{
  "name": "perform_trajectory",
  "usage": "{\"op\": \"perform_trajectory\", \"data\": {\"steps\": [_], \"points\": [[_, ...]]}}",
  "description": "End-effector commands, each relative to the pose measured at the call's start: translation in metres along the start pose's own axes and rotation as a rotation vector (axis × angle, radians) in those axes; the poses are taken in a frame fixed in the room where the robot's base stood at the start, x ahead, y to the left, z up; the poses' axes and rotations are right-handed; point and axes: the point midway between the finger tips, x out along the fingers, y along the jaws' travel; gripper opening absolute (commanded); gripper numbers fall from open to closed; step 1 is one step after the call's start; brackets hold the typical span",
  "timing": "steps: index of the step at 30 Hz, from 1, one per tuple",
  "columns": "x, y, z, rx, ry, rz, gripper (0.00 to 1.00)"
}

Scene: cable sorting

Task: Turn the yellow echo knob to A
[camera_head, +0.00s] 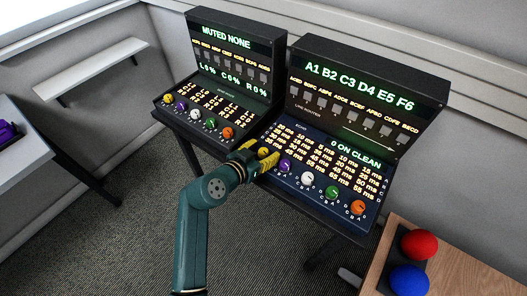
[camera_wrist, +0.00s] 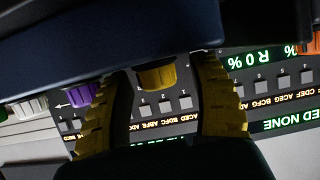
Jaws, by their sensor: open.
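The yellow echo knob (camera_head: 263,151) is at the left end of the knob row on the echo panel (camera_head: 318,160). In the wrist view the yellow knob (camera_wrist: 156,76) sits between the two yellow fingers of my gripper (camera_wrist: 161,72). The fingers are open, with a visible gap on either side of the knob. In the head view my gripper (camera_head: 260,153) reaches in at the panel's left front edge. The fingers partly hide the knob, and its pointer and letter marks cannot be read. The echo display reads "0 ON CLEAN".
Beside the yellow knob are a purple knob (camera_head: 285,165), a white knob (camera_head: 307,178), a green knob (camera_head: 332,193) and an orange knob (camera_head: 358,207). Another console (camera_head: 235,70) with similar knobs stands left.

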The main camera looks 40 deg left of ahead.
Motion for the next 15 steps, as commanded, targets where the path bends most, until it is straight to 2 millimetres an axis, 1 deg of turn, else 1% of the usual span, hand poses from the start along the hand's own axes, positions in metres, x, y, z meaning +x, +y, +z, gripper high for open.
{"op": "perform_trajectory", "data": {"steps": [4, 5, 6, 11, 12, 14, 15], "points": [[-0.0003, 0.0001, 0.0, 0.0, 0.0, 0.0, 0.61], [-0.0004, 0.0001, 0.0, 0.0, 0.0, 0.0, 0.58], [-0.0004, 0.0002, 0.0, 0.0, 0.0, 0.0, 0.5], [-0.0006, 0.0002, 0.0, 0.0, 0.0, 0.001, 0.19], [-0.0006, 0.0002, 0.0, 0.0, 0.0, 0.001, 0.12], [-0.0006, 0.0002, 0.0, 0.0, 0.0, 0.001, 0.0], [-0.0006, 0.0002, 0.0001, 0.0, 0.0, 0.001, 0.0]]}}
